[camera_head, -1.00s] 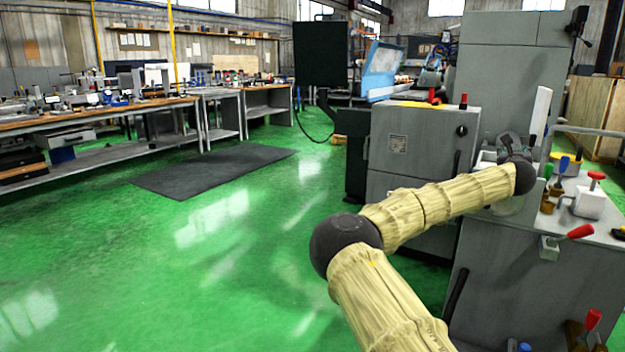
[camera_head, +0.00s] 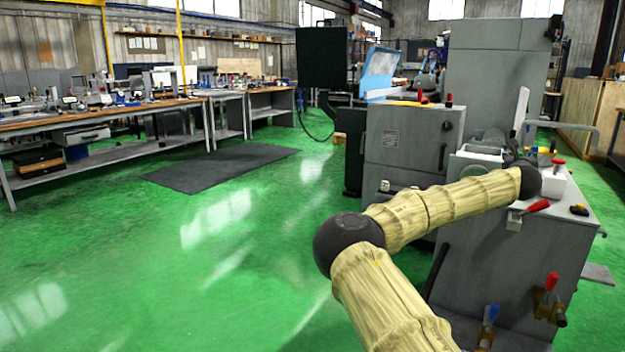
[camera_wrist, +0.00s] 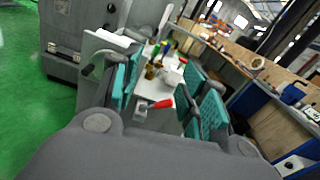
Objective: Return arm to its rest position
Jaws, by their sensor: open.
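My arm (camera_head: 440,212), in a yellowish sleeve with dark joints, reaches right across the head view, bent at a round dark joint, its far end in front of the grinder (camera_head: 413,140). My gripper (camera_wrist: 166,92) shows in the wrist view with its teal-padded fingers spread apart and nothing between them. Beyond the fingers lies the light grinder table (camera_wrist: 160,100) with a red-handled lever (camera_wrist: 160,103). In the head view the gripper is mostly hidden behind the arm's end joint.
The grinder's bench (camera_head: 510,255) stands close on the right, with red-handled clamps (camera_head: 549,290) on its side. Open green floor (camera_head: 240,250) lies to the left, with a dark mat (camera_head: 220,167). Workbenches (camera_head: 100,120) line the left wall.

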